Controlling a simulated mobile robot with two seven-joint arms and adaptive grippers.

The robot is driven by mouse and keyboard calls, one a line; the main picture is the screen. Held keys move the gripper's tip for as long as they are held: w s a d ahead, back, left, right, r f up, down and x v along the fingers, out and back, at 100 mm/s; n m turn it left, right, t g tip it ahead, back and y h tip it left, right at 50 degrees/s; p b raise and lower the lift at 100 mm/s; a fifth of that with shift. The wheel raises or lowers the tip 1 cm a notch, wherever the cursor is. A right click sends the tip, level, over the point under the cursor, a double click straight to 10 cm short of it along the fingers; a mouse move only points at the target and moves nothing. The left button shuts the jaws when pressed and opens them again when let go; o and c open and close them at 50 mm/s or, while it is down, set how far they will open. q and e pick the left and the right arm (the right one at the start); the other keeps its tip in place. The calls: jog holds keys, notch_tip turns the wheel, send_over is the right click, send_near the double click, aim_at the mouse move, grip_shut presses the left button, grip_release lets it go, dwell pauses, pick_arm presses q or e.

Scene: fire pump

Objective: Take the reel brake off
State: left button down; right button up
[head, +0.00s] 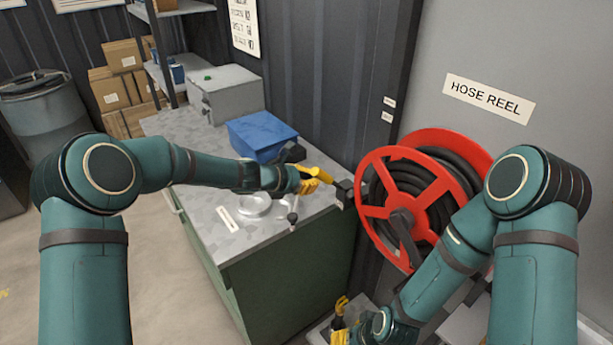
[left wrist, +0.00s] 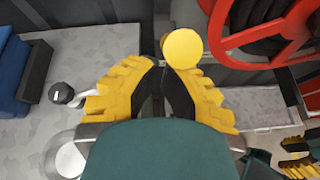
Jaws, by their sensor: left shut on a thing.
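The red hose reel (head: 374,208) with black hose stands at the right under the HOSE REEL sign. A dark bracket (head: 344,194) sits beside its rim on the left. My left gripper (head: 322,178) reaches to that bracket, over the bench's right edge. In the left wrist view its yellow fingers (left wrist: 157,90) are closed in around a brake lever with a round yellow knob (left wrist: 183,48); most of the lever is hidden between the fingers. My right gripper (head: 340,308) is low in front of the reel, pointing up; its jaw gap is not clear.
Cardboard boxes and a drum (head: 42,112) stand at the back left. The floor at the left is clear.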

pick_arm(q)
jog(key=w+d+r+p, duration=0.3)
jog(key=d+r+p, duration=0.1)
jog(key=shift+d+r, duration=0.15)
jog(key=shift+r, duration=0.15)
pick_arm(e)
jog(key=shift+d+r, duration=0.15)
jog(key=shift+r, duration=2.75)
pick_arm(q)
jog(key=s+a+r, duration=0.4)
jog(key=a+r, duration=0.3)
jog(key=shift+a+r+p, duration=0.3)
jog(key=shift+a+r, duration=0.05)
pick_arm(e)
jog(key=shift+s+a, duration=0.4)
jog(key=shift+s, duration=0.3)
